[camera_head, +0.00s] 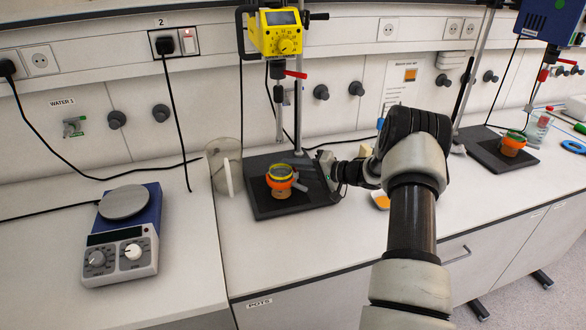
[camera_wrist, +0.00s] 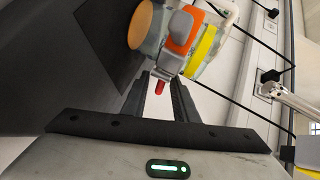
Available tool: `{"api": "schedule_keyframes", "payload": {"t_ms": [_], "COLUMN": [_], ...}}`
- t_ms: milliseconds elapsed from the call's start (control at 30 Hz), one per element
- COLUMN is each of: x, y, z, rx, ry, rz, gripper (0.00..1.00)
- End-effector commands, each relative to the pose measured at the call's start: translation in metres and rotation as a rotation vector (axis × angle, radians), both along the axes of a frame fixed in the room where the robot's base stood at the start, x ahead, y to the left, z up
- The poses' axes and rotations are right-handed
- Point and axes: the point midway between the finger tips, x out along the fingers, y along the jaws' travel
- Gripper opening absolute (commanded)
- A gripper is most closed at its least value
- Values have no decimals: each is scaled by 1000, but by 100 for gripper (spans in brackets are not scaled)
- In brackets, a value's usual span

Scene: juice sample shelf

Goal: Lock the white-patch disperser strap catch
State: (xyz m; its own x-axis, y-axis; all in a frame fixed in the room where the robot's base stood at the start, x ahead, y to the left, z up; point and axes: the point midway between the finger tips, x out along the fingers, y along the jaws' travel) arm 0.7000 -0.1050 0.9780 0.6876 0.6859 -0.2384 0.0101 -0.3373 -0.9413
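A glass vessel (camera_head: 283,192) with orange-brown contents stands on the black base plate (camera_head: 262,205) under the yellow-headed disperser (camera_head: 279,33). An orange strap (camera_head: 272,184) and a yellow band (camera_head: 281,170) go around it. Grey catch-like parts (camera_wrist: 172,53) sit on the orange strap (camera_wrist: 182,32) in the wrist view. My gripper (camera_wrist: 158,88) points at the strap and vessel, its two dark fingers apart. A small red piece (camera_wrist: 160,87) shows between or beyond the fingertips; contact is unclear. In the head view my gripper (camera_head: 322,168) is right of the vessel. I cannot make out a white patch.
A hotplate stirrer (camera_head: 120,245) stands at the left. A clear round shield (camera_head: 226,165) stands left of the plate. The stand rod (camera_head: 299,110) rises behind the vessel. A blue-headed disperser (camera_head: 545,18) with another strapped vessel (camera_head: 512,146) is at the right.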

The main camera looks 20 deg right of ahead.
Motion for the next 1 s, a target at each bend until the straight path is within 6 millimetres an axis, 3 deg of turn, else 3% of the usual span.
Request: {"api": "schedule_keyframes", "payload": {"t_ms": [267, 700, 1000], "x": [-11, -83, -115], "y": [-13, -84, -115], "z": [4, 29, 40], "rx": [-2, -1, 0], "ry": [1, 0, 0], "rz": [-4, -4, -1], "gripper": [26, 26, 26]}}
